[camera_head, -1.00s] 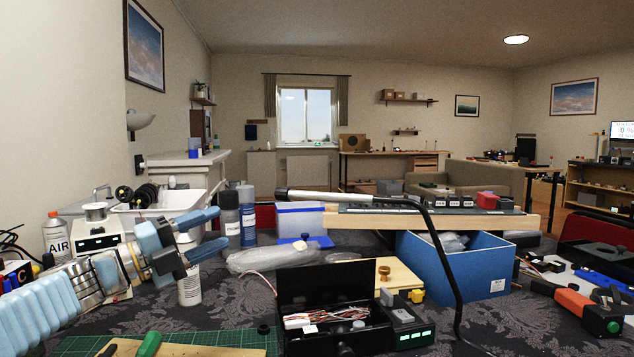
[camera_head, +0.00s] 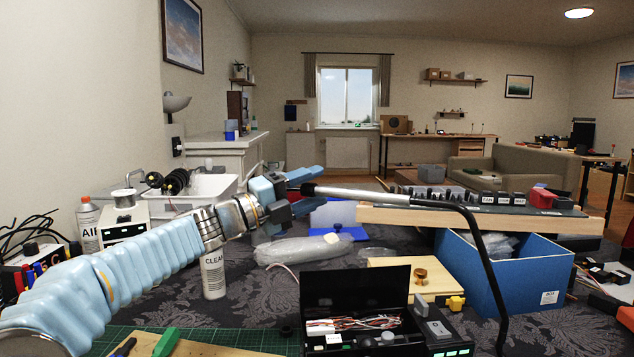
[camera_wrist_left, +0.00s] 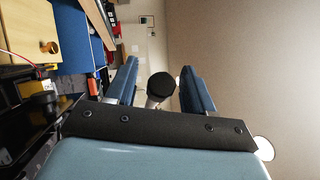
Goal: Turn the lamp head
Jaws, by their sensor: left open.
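The lamp has a slim silver head (camera_head: 360,193) with a dark tip, on a black bent arm (camera_head: 480,245) that curves down to the right. My left gripper (camera_head: 306,188) comes in from the left and points at the dark end of the head. In the left wrist view its two blue fingers (camera_wrist_left: 161,88) stand apart, one on each side of the lamp head's round black end (camera_wrist_left: 161,85). Gaps show on both sides, so the fingers are open and seem not to touch it. My right gripper is in neither view.
A wooden-edged shelf (camera_head: 480,220) with switch boxes lies behind the lamp. A blue bin (camera_head: 500,270) stands below it. An open black box of wires (camera_head: 355,290) is in front. A white spray can (camera_head: 213,272) stands under my left arm.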

